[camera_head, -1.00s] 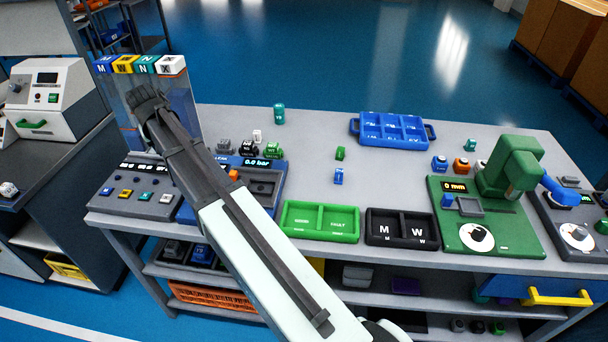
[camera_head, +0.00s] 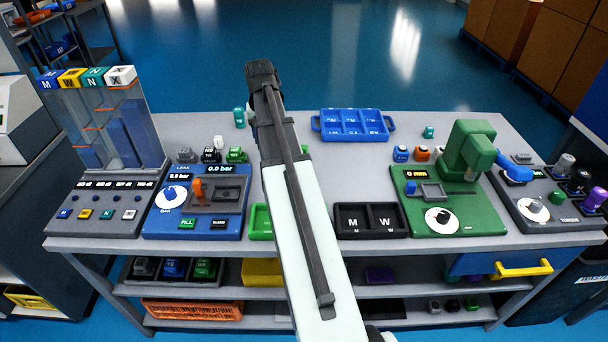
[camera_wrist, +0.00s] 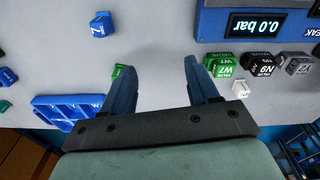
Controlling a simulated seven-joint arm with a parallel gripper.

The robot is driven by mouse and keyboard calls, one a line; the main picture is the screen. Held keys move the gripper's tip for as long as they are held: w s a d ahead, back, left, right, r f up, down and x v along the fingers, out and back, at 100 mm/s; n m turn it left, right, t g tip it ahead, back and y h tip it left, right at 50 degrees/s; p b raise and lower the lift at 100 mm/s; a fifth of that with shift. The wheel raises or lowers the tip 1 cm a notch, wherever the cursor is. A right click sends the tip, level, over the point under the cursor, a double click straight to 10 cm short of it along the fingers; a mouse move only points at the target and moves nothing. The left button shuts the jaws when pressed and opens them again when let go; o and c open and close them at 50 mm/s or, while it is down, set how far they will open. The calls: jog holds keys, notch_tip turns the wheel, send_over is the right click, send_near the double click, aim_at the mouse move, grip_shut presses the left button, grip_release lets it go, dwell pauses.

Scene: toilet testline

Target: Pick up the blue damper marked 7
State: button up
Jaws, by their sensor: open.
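A small blue block (camera_wrist: 101,25) with a white mark, perhaps a 7, stands on the grey table at the upper left of the wrist view. It is beyond the fingertips and to their left, apart from them. In the head view my arm hides its spot. My gripper (camera_wrist: 158,75) is open over the bench, with nothing between its two dark fingers. In the head view my gripper (camera_head: 263,72) shows above the table's back, left of the blue tray. A green block (camera_wrist: 118,71) is partly hidden by the left finger in the wrist view.
The blue tray (camera_head: 316,124) stands at the back. Green and black valve blocks (camera_head: 236,154) stand behind the blue LEAK panel (camera_head: 153,222). A black M/W tray (camera_head: 372,232) and green machine (camera_head: 466,152) are to the right. Bare table lies between the fingers.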

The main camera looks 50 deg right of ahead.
jog(key=s+d+m, duration=0.2)
jog(key=s+d, duration=0.5)
jog(key=s, duration=0.2)
jog(key=shift+g+y, duration=0.3)
jog(key=shift+y, duration=0.1)
jog(key=shift+w+f, duration=0.2)
jog(key=shift+f, duration=6.6)
jog(key=c, duration=1)
jog(key=shift+r, duration=0.1)
jog(key=shift+c, duration=0.2)
